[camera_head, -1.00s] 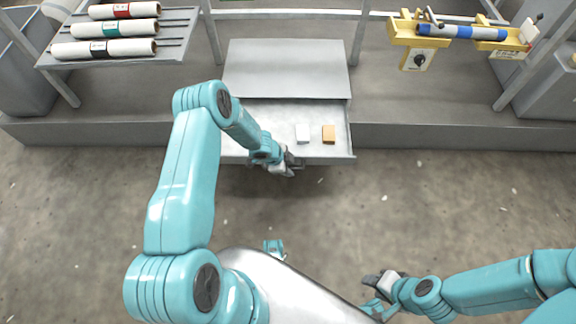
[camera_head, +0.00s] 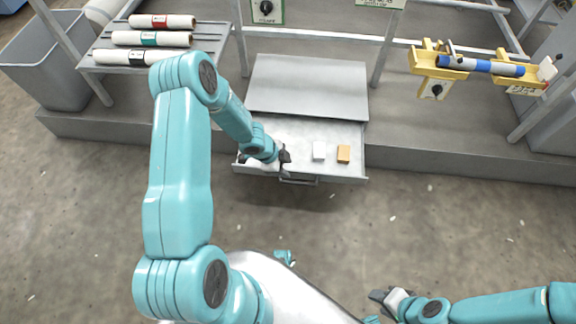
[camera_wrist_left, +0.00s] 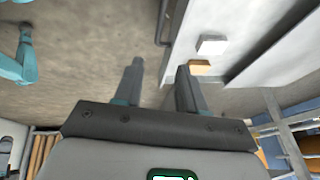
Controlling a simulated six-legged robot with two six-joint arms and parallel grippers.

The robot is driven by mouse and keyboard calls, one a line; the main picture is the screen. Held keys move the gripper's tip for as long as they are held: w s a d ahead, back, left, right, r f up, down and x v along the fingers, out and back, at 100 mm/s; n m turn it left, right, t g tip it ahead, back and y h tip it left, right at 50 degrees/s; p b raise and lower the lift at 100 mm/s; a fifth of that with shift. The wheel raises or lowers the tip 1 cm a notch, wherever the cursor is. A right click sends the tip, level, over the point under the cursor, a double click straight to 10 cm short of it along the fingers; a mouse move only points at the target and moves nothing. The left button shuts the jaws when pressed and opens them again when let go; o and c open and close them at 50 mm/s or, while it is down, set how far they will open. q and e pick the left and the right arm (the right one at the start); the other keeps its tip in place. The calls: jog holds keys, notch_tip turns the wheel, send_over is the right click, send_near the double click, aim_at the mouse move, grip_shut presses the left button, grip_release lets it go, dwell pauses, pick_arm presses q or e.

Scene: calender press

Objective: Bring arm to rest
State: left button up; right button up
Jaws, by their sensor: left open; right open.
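My left arm reaches in from the left in the head view. Its left gripper (camera_head: 282,158) is over the front left part of the open drawer (camera_head: 358,136). In the left wrist view the two fingers of the left gripper (camera_wrist_left: 158,88) stand apart with nothing between them. My right gripper (camera_head: 384,298) is low at the right, over the bare floor, open and empty as far as I can see. A white block (camera_head: 319,150) and an orange block (camera_head: 343,154) lie in the drawer, to the right of the left gripper.
A rack (camera_head: 215,50) at the upper left bears three rolls with red, green and black bands. A yellow holder (camera_head: 432,72) at the upper right carries a blue-banded roll (camera_head: 480,65). A grey bin (camera_head: 45,78) stands far left.

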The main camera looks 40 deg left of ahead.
dwell(0.4)
pick_arm(q)
jog(key=s+d+r+g+h, duration=0.2)
jog(key=s+d, duration=0.1)
jog(key=d, duration=1.2)
jog(key=s+d+n+g, duration=0.1)
jog(key=s+d+n, duration=0.2)
jog(key=s+n, duration=0.35)
jog(key=s+d+n+g, duration=0.1)
jog(key=s+d+n, duration=0.2)
jog(key=s+n, duration=0.4)
notch_tip(320, 180, up, 19)
jog(key=p, duration=1.8)
jog(key=shift+s+a+f+n+t+y, duration=0.15)
jog(key=shift+s+a+n+t+y, duration=0.15)
jog(key=shift+n+y, duration=0.15)
